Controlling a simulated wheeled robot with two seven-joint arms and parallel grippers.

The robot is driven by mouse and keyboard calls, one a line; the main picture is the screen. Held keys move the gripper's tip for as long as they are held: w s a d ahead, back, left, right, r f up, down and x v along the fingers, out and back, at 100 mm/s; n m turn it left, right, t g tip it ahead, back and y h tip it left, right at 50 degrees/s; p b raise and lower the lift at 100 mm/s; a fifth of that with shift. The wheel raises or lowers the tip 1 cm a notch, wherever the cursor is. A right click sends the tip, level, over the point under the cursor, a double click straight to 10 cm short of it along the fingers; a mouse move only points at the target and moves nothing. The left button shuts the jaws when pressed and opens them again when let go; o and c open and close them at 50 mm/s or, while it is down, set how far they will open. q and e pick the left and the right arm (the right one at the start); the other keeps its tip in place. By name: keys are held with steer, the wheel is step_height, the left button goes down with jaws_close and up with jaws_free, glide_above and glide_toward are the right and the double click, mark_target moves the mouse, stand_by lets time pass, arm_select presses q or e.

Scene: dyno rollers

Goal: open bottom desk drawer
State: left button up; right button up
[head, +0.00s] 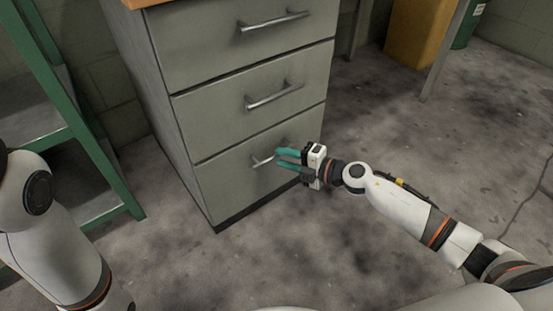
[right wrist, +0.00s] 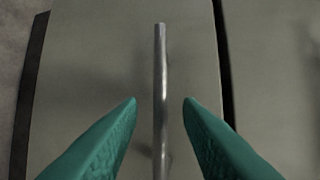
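The grey desk drawer unit has three stacked drawers, all closed. The bottom drawer (head: 232,188) has a metal bar handle (head: 262,161), partly covered by my right gripper in the head view. My right gripper (head: 279,158), with teal fingers, is at this handle. In the right wrist view the handle (right wrist: 161,90) runs upright between the two fingertips (right wrist: 160,101), with a gap on each side. The right gripper is open and apart from the bar. Part of my left arm shows at the left of the head view, but its gripper is out of view.
The middle drawer handle (head: 274,96) and top drawer handle (head: 273,21) stick out above. A green metal shelf (head: 75,115) stands left of the unit. The concrete floor (head: 290,235) in front of the drawers is clear. A yellow bin (head: 416,32) stands at the back right.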

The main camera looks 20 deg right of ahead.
mark_target(278, 156)
steer(key=shift+b+x, duration=0.3)
steer(key=shift+x, duration=1.2)
steer(key=shift+c, duration=0.2)
jaws_close()
